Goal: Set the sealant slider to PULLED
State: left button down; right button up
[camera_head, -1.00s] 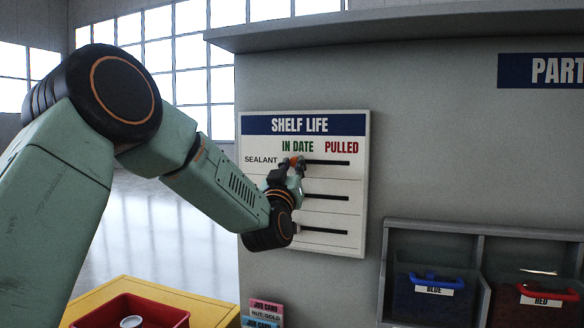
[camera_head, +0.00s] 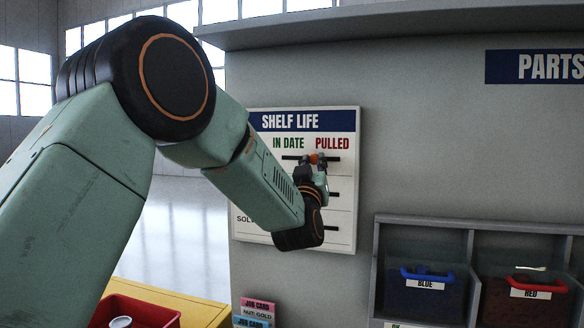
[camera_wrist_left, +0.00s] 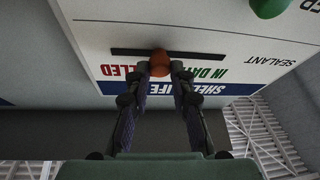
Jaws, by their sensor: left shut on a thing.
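The shelf life board (camera_head: 345,235) hangs on the grey wall in the head view, with IN DATE at left and PULLED at right. The knob (camera_wrist_left: 160,58) also shows in the wrist view, where the board appears upside down. My left gripper (camera_head: 318,166) is shut on the knob, with one finger on each side in the wrist view (camera_wrist_left: 160,70). My forearm hides the SEALANT label in the head view. My right gripper is out of view.
Two lower slots run below; a green knob (camera_wrist_left: 270,6) shows at the wrist view's top edge. A blue bin (camera_head: 425,297) and a red bin (camera_head: 525,302) sit in a rack at right. A red tray (camera_head: 150,312) is at lower left. A shelf (camera_head: 400,22) juts out above.

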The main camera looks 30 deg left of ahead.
aim_at(332, 152)
pick_arm(q)
jog(key=d, duration=0.2)
jog(key=w+d, duration=0.1)
jog(key=d, duration=0.1)
jog(key=shift+r, duration=0.15)
jog(key=shift+a, duration=0.1)
